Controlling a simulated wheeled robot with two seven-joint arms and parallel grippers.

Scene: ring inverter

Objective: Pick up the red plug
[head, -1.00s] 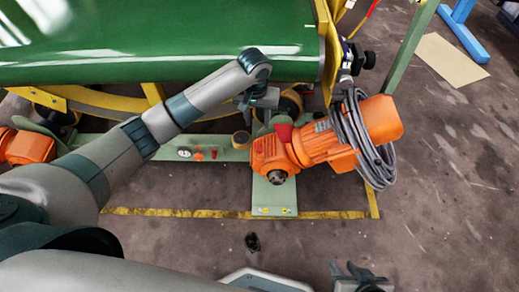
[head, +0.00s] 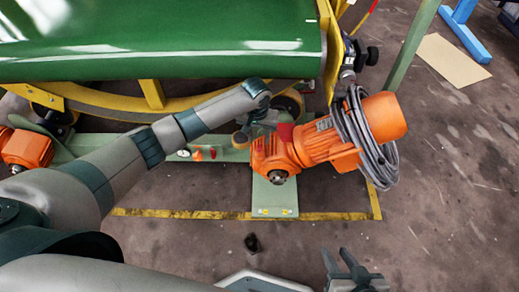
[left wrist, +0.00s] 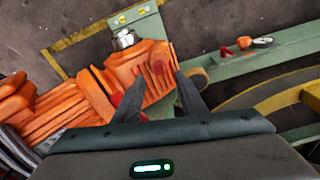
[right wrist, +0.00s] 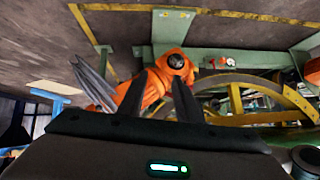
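A small red part (head: 285,131) stands on the orange gear motor (head: 315,143) in the head view. It also shows, partly hidden by a finger, in the left wrist view (left wrist: 115,98). Smaller red parts (head: 212,153) sit on the green beam, and one shows in the left wrist view (left wrist: 226,51). I cannot tell which is the plug. My left gripper (head: 264,130) is over the motor's left side; its fingers (left wrist: 160,97) are apart and empty, with orange housing behind them. My right gripper (head: 340,262) is open and empty, low in the head view, away from the motor.
A grey cable coil (head: 362,140) hangs around the motor. The green conveyor belt (head: 150,40) and its yellow frame (head: 150,95) lie behind. A second orange motor (head: 27,149) stands at far left. The floor (head: 450,200) at right is open.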

